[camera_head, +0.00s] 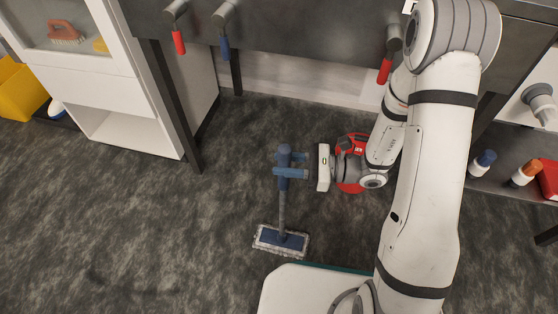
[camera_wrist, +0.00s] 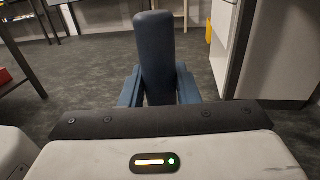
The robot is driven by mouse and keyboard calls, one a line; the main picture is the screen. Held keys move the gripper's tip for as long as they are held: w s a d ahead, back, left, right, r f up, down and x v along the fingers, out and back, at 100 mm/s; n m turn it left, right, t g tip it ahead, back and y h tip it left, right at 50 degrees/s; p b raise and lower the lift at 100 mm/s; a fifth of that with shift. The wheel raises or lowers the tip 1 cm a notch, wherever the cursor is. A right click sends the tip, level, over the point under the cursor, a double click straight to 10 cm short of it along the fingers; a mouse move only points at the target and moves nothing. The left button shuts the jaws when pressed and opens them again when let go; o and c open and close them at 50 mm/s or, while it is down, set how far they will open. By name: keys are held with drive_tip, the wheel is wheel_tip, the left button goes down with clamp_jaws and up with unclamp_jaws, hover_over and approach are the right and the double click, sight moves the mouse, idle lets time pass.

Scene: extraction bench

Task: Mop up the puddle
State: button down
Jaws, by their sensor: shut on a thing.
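A mop with a dark blue handle (camera_head: 283,205) stands nearly upright, its flat blue head with a pale fringe (camera_head: 281,241) down at the dark floor. My gripper (camera_head: 289,166) is shut on the upper part of the handle, just below its top. In the wrist view the handle (camera_wrist: 156,50) rises between the blue fingers of my gripper (camera_wrist: 158,92). The mop head is hidden in that view. I cannot make out a clear puddle on the mottled dark grey floor (camera_head: 150,235).
A white cabinet (camera_head: 100,95) stands at the left, and a dark table leg (camera_head: 180,110) reaches the floor beside it. A red thing (camera_head: 350,184) is partly hidden behind my wrist. Bottles (camera_head: 482,163) stand on a low shelf at the right. Floor left of the mop is clear.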

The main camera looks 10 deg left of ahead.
drive_tip(key=shift+s+d+f+p, duration=0.1)
drive_tip(key=shift+s+d+p, duration=0.1)
drive_tip(key=shift+d, duration=1)
drive_tip(key=shift+s+d+p, duration=0.1)
drive_tip(key=shift+d+p, duration=0.05)
drive_tip(key=shift+d, duration=1)
drive_tip(key=shift+d, duration=0.15)
drive_tip(key=d+p, duration=0.2)
drive_tip(key=d, duration=0.5)
drive_tip(key=shift+s+r, duration=0.15)
drive_tip(key=shift+r, duration=0.1)
drive_tip(key=a+p, duration=0.1)
drive_tip(key=a, duration=0.6)
drive_tip(key=shift+w+a, duration=0.2)
drive_tip(key=shift+w, duration=0.05)
drive_tip(key=shift+a, duration=0.1)
